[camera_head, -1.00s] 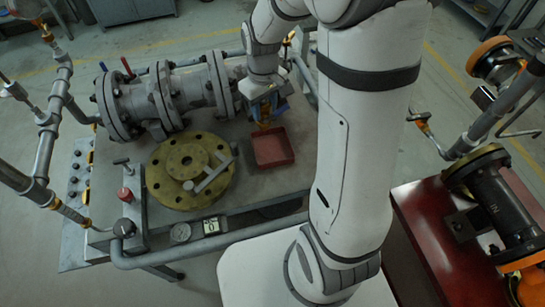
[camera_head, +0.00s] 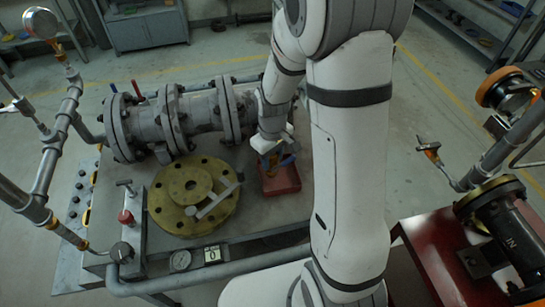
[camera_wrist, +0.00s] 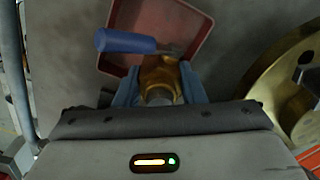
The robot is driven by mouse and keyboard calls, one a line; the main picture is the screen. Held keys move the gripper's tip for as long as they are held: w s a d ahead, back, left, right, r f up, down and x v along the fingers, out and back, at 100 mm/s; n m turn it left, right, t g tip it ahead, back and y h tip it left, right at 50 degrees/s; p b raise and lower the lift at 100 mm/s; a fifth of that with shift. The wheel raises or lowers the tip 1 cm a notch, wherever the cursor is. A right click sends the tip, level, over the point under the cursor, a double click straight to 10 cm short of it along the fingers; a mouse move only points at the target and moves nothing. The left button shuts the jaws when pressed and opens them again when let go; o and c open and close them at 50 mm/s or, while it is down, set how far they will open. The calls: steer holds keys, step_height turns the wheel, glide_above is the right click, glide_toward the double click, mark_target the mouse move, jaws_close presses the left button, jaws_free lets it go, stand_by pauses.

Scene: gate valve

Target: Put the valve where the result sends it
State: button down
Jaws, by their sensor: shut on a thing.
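The valve has a brass body (camera_wrist: 160,76) and a blue lever handle (camera_wrist: 126,42). My gripper (camera_wrist: 160,93) is shut on the brass body, with one pale blue finger on each side. In the head view the valve (camera_head: 271,161) hangs at the red tray (camera_head: 284,186), over its far part. In the wrist view the tray (camera_wrist: 194,14) lies behind the valve and no other thing shows in it. I cannot tell whether the valve touches the tray floor. The fingertips are partly hidden in the head view.
A brass flange (camera_head: 183,200) with a grey T-handle lies left of the tray on the bench. A large grey flanged pipe (camera_head: 190,112) runs behind. A red stand (camera_head: 435,255) is at the right.

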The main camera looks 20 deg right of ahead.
steer(key=shift+f, duration=0.15)
steer(key=c, duration=0.9)
jaws_free()
step_height(320, 180, up, 11)
steer(key=shift+r, duration=0.1)
steer(key=shift+s+r, duration=0.15)
steer(key=shift+r, duration=0.55)
steer(key=s+r+m+t, duration=0.1)
steer(key=s+r+m, duration=0.1)
steer(key=s, duration=0.3)
steer(key=s+d+r+m+t, duration=0.1)
steer(key=s+r, duration=0.1)
steer(key=s, duration=0.2)
steer(key=s+r+m, duration=0.2)
steer(key=s, duration=0.3)
steer(key=shift+s+d+r+m+t, duration=0.2)
steer(key=shift+s+r+m+t, duration=0.1)
steer(key=shift+s+t, duration=0.1)
